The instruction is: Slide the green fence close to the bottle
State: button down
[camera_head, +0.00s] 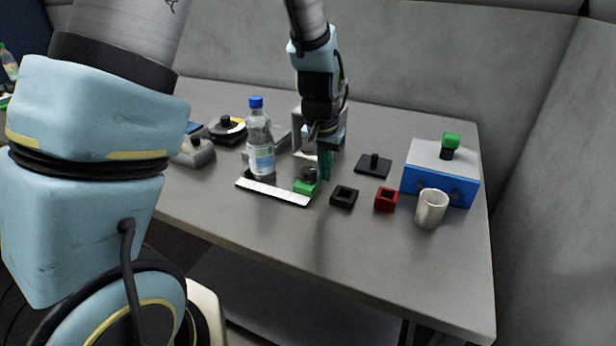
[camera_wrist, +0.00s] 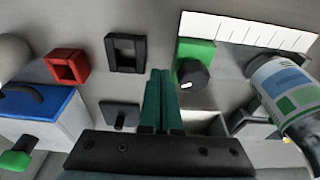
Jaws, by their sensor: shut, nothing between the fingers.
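The green fence (camera_head: 306,186) is a small green block with a black knob on top, standing at the right end of a white ruled strip (camera_head: 272,191). It also shows in the wrist view (camera_wrist: 196,50), beside the strip. The clear bottle (camera_head: 260,143) with a blue cap and a blue-green label stands behind the strip, left of the fence, with a gap between them. It shows at the right of the wrist view (camera_wrist: 287,92). My gripper (camera_head: 324,165) has green fingers, closed together and empty, just right of and behind the fence; their tips (camera_wrist: 160,78) appear left of its knob in the wrist view.
A black square frame (camera_head: 344,196), a red open block (camera_head: 386,199) and a white mug (camera_head: 431,208) stand to the right. A blue-fronted box (camera_head: 440,172) with a green knob and a black knobbed plate (camera_head: 373,166) are behind them. The table's front is clear.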

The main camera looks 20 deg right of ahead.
aim_at(325, 194)
jog(key=shift+f, duration=0.15)
jog(key=shift+f+b, duration=1.6)
jog(key=shift+f, duration=0.55)
jog(key=shift+r, duration=0.15)
jog(key=shift+r+p, duration=0.5)
jog(key=shift+p, duration=0.05)
